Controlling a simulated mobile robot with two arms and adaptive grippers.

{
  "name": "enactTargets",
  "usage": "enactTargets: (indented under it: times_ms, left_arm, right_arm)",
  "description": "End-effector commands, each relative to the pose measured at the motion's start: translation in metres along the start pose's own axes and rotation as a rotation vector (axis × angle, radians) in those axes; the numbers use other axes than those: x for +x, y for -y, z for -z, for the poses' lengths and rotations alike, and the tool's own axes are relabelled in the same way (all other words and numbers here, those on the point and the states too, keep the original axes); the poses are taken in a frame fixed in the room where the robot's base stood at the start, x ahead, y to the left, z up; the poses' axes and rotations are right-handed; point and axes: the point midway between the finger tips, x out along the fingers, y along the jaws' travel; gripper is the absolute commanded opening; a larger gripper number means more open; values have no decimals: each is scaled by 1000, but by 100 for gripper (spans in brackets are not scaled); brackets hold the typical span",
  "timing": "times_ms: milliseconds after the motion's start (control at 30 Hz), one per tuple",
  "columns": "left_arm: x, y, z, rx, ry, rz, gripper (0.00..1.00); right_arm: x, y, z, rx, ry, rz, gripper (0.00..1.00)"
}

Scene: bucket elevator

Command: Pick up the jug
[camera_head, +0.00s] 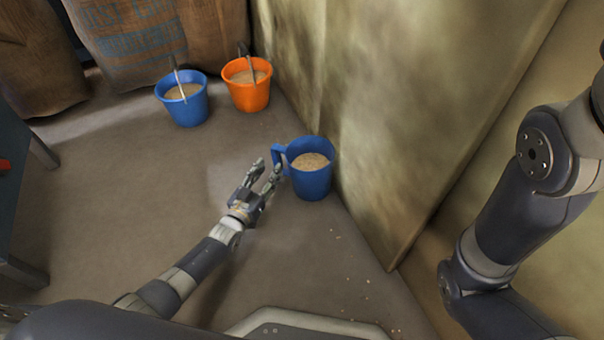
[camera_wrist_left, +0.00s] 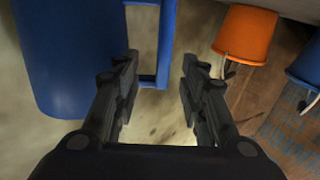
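The blue jug (camera_head: 312,182) stands upright on the floor against the wall, filled with a pale grainy material. Its handle (camera_head: 278,157) is on its left side. My left gripper (camera_head: 267,168) is open, just left of the jug near the handle. In the left wrist view the jug (camera_wrist_left: 70,60) fills the upper left, and its handle (camera_wrist_left: 168,45) lies ahead of and between the two open fingers of the left gripper (camera_wrist_left: 158,85). The fingers do not appear to touch the handle. My right arm shows at the right of the head view; its gripper is out of the frame.
A blue bucket (camera_head: 188,108) and an orange bucket (camera_head: 250,95), both with pale contents, stand behind to the left. Sacks (camera_head: 130,45) stand at the back. A wall (camera_head: 390,100) rises right beside the jug. The floor (camera_head: 120,190) to the left is clear.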

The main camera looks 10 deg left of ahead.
Motion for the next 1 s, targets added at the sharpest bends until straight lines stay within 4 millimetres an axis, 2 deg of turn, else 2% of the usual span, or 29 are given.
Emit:
enactTargets:
  times_ms: [167, 300, 500, 833, 867, 1000]
  left_arm:
    - [11, 2, -2, 0, -1, 0, 39]
    - [28, 5, -3, 1, -2, 0, 39]
    - [49, 6, -1, 0, 0, 1, 39]
    - [54, 5, 2, 0, 1, 1, 39]
    - [54, 5, 2, 0, 1, 1, 37]
    - [54, 5, 2, 0, 1, 1, 5]
  right_arm:
    - [-11, 2, 4, 0, 0, 0, 35]
    - [-27, 6, 10, 0, 0, 0, 35]
    - [-41, 9, 14, 0, 0, 1, 35]
    - [-41, 9, 15, 0, 0, 1, 35]
    - [-41, 9, 15, 0, 0, 1, 35]
    - [-41, 9, 15, 0, 0, 1, 35]
